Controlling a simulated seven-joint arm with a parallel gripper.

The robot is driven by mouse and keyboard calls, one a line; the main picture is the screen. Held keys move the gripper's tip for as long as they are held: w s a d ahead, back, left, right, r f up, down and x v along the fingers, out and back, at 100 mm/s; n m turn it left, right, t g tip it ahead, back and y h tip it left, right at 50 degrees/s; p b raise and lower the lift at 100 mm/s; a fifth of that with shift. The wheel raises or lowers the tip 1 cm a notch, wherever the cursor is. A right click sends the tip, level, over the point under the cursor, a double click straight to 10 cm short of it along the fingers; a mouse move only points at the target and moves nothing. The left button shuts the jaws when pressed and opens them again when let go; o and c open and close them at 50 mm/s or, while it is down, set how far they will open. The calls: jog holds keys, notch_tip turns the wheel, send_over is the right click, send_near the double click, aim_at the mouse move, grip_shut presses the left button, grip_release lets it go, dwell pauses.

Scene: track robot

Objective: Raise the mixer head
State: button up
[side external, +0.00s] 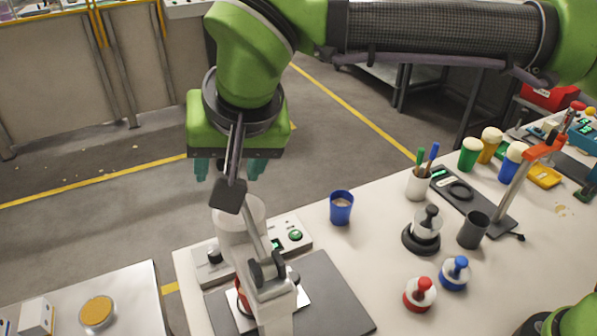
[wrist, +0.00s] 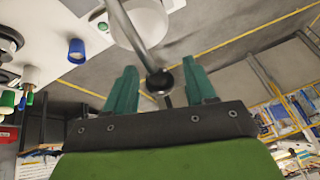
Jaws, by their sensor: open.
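The mixer is a pale grey machine (side external: 275,312) at the near edge of the table in the side external view. My gripper (side external: 227,174) has teal fingers spread apart. In the wrist view, the knob appears between the open fingers (wrist: 158,66); contact cannot be told.
A control box (side external: 294,236) with green-lit controls stands beside the mixer. A blue cup (side external: 341,208), a dark mug (side external: 473,230), and red (side external: 420,293) and blue (side external: 455,273) knobbed stamps stand to the right. A metal plate (side external: 135,285) lies at lower left.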

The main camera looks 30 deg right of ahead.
jog(key=v, duration=1.6)
jog(key=shift+s+r, duration=0.3)
jog(key=w+d+f+n+g+y, duration=0.1)
jog(key=w+d+f+n, duration=0.2)
jog(key=d+f+n, duration=0.55)
jog(key=s+d+f+m+t, duration=0.1)
jog(key=s+d+f+m, duration=0.1)
jog(key=d, duration=0.7)
jog(key=s+d+f+m+t, duration=0.1)
jog(key=s+d+f+m, duration=0.2)
jog(key=d+f, duration=0.3)
jog(key=s+d+f+m+t, duration=0.1)
jog(key=s+d+f+m, duration=0.1)
jog(key=d, duration=1)
jog(key=shift+s+d+f+m, duration=0.2)
jog(key=shift+s+f+m, duration=0.15)
jog(key=shift+f+m, duration=0.8)
jog(key=shift+r, duration=0.25)
